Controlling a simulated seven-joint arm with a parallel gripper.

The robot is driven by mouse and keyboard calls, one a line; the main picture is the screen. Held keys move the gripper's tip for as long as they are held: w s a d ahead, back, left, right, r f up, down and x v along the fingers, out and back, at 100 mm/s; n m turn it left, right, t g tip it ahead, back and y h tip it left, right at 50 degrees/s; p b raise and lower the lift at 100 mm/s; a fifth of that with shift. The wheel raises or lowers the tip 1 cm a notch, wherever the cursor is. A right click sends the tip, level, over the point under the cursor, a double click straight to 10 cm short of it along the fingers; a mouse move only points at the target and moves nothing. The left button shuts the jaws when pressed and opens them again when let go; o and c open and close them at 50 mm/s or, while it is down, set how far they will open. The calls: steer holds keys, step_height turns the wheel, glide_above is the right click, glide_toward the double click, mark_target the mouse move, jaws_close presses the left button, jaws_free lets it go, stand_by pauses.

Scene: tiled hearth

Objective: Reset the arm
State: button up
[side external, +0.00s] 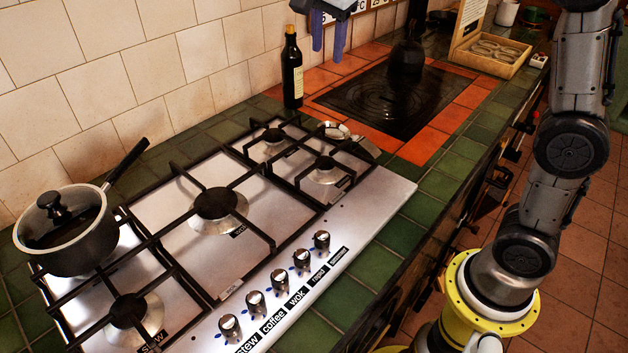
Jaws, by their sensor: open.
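My gripper (328,48) hangs at the top edge of the side external view, with its two blue fingers pointing down. The fingers stand apart with nothing seen between them, so it is open and empty. It appears above the counter, to the right of the dark bottle (292,72) in the picture. The upper part of the gripper and its link to the arm are cut off by the frame. My arm rises at the right from a yellow base.
A steel gas hob (352,205) with black grates and several knobs fills the front. A lidded pot (68,232) stands on its left burner, handle pointing up right. A black cooktop (390,98) and a wooden box (492,55) lie further back. Green tiles edge the counter.

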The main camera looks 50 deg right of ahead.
steer(key=s+r+n+t, duration=0.1)
steer(key=s+r+n, duration=0.15)
steer(key=s, duration=0.85)
steer(key=s+a+f+n+t+y, duration=0.1)
steer(key=s+a+f+n+y, duration=0.2)
steer(key=s+f+n, duration=1)
steer(key=shift+s+n+t, duration=0.3)
steer(key=shift+s+n, duration=0.65)
steer(key=shift+s, duration=0.3)
